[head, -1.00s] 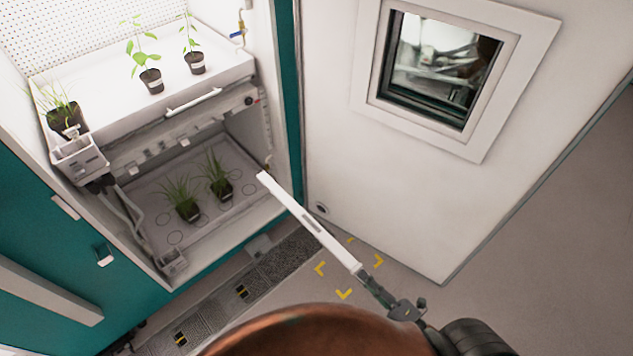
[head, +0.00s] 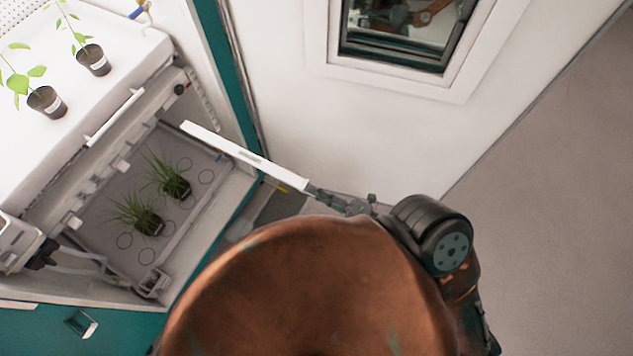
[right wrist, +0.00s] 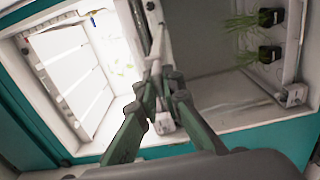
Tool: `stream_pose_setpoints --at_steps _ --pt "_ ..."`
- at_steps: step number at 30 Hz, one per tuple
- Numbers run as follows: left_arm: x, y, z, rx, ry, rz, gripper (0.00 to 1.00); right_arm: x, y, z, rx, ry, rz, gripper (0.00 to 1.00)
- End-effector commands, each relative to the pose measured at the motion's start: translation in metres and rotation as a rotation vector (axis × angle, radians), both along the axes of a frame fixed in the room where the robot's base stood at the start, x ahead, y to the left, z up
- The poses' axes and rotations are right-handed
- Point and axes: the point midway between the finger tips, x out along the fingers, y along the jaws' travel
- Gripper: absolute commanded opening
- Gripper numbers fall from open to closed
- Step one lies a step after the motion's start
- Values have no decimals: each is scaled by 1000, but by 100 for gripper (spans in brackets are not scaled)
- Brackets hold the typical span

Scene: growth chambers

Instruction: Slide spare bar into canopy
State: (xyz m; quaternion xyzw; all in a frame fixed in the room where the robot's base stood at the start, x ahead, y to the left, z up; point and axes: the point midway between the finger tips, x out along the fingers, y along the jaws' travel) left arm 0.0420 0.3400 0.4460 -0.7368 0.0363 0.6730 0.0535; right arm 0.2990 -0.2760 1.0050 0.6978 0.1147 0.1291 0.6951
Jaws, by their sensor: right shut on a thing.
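The spare bar (head: 245,157) is long and white with a small grey label. My right gripper (head: 318,195) is shut on its near end in the head view. The bar's far end reaches the chamber opening, over the right side of the lower tray in the picture. In the right wrist view the bar (right wrist: 155,50) runs away from between the green fingers of the right gripper (right wrist: 163,85). The canopy (head: 75,175) is the grey frame under the white upper shelf. A white bar (head: 115,117) lies along its front. I cannot tell whether the held bar touches the canopy. My left gripper is out of view.
The lower tray (head: 195,205) holds two grassy pots (head: 148,222). Seedling pots (head: 92,60) stand on the upper shelf (head: 120,45). Grey floor (head: 560,200) is clear at right.

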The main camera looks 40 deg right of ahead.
Motion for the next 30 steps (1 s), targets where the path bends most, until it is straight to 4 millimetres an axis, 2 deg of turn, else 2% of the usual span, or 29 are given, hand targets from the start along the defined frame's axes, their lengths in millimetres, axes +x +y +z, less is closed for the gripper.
stream_pose_setpoints --at_steps 7,16,26,30 --pt "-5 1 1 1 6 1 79 19 7 2 1 -4 1 0" --pt "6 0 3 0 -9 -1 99 41 15 2 0 -4 3 0" --pt "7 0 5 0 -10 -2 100 65 24 2 1 -4 3 0" --pt "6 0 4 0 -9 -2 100 63 23 1 1 -3 2 0"
